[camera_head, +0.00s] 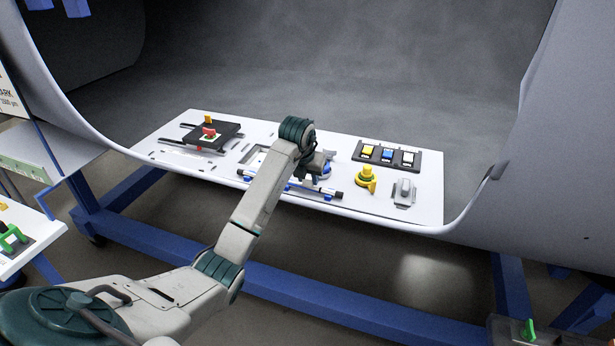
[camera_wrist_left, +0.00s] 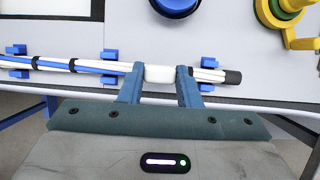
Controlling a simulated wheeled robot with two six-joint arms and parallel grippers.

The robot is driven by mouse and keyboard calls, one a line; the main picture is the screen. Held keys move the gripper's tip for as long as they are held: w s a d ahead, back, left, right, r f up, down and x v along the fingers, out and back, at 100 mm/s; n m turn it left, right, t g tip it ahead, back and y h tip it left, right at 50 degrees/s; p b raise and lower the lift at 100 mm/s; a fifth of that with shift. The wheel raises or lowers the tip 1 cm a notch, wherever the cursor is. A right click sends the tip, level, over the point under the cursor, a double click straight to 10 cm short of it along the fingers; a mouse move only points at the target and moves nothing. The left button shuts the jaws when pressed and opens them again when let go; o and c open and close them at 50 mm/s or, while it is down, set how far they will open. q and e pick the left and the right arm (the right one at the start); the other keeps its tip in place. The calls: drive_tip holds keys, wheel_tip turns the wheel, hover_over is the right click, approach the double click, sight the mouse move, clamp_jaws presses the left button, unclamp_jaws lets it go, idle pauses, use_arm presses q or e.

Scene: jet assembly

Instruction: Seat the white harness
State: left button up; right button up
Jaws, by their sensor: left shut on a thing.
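The white harness (camera_wrist_left: 95,67) is a bundle of white and blue wires with black ties, a white block (camera_wrist_left: 160,74) and a dark end (camera_wrist_left: 232,77). My left gripper (camera_wrist_left: 160,82) is shut on the white block. The harness runs along the front edge of the white panel (camera_head: 225,175), in line with several blue clips (camera_wrist_left: 110,56). Blue clip parts show on both sides of it; I cannot tell how deep it sits in them. In the head view my left arm partly hides the harness (camera_head: 327,194). My right gripper is not in view.
A yellow part (camera_head: 366,179) and a grey part (camera_head: 404,192) stand right of the gripper. A block of coloured switches (camera_head: 387,154) is behind them. A black plate with a red knob (camera_head: 208,132) is at left. Curved fuselage walls flank the panel.

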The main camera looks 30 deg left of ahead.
use_arm(q)
drive_tip(key=shift+f, duration=0.25)
idle(0.6)
drive_tip(key=o, duration=1)
drive_tip(key=shift+p+v, duration=0.35)
drive_tip(key=shift+v, duration=5.1)
drive_tip(key=shift+d+f, duration=0.1)
drive_tip(key=shift+d, duration=0.05)
